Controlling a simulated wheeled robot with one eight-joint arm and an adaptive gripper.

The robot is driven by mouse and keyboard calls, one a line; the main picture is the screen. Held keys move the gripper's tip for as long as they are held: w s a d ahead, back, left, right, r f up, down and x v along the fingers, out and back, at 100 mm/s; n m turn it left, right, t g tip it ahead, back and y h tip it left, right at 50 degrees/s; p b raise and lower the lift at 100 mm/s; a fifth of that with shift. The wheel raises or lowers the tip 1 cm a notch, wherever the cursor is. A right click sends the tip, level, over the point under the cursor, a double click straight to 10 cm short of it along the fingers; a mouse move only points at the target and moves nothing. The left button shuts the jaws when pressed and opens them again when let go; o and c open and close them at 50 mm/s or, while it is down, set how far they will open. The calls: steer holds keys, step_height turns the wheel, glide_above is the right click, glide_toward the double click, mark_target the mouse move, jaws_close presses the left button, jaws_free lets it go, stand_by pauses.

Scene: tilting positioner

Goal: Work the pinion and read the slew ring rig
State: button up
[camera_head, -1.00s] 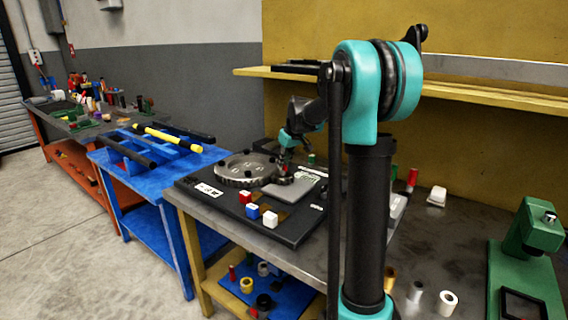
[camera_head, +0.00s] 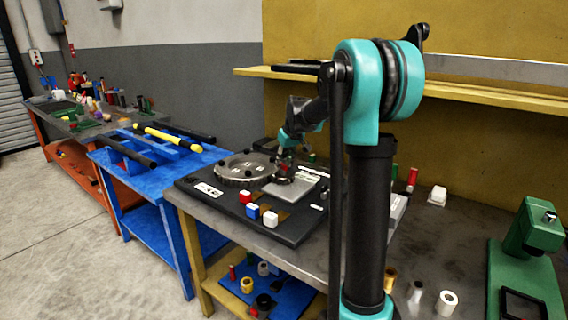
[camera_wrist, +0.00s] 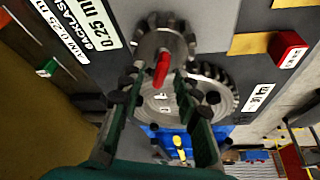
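The slew ring (camera_head: 240,168) is a grey toothed disc with dark knobs, flat on a black base plate (camera_head: 296,236). It shows partly behind my fingers in the wrist view (camera_wrist: 216,84). The smaller toothed pinion (camera_wrist: 150,42) sits beside it, with a red handle (camera_wrist: 162,69) standing up from it. My gripper (camera_wrist: 156,78) is over the pinion, its green fingers apart with the red handle between them. I see a gap beside the handle and cannot tell whether a finger touches it. In the head view my gripper (camera_head: 284,166) is small and partly dark.
Red, blue and white blocks (camera_head: 252,210) stand along the plate's front. A backlash label (camera_wrist: 92,22) and a red block (camera_wrist: 288,48) show in the wrist view. A green device (camera_head: 532,235) stands at right. A blue table (camera_head: 190,160) adjoins at left.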

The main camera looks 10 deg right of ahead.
steer(key=v, duration=1.2)
steer(key=shift+s+f, duration=0.1)
steer(key=shift+f, duration=0.05)
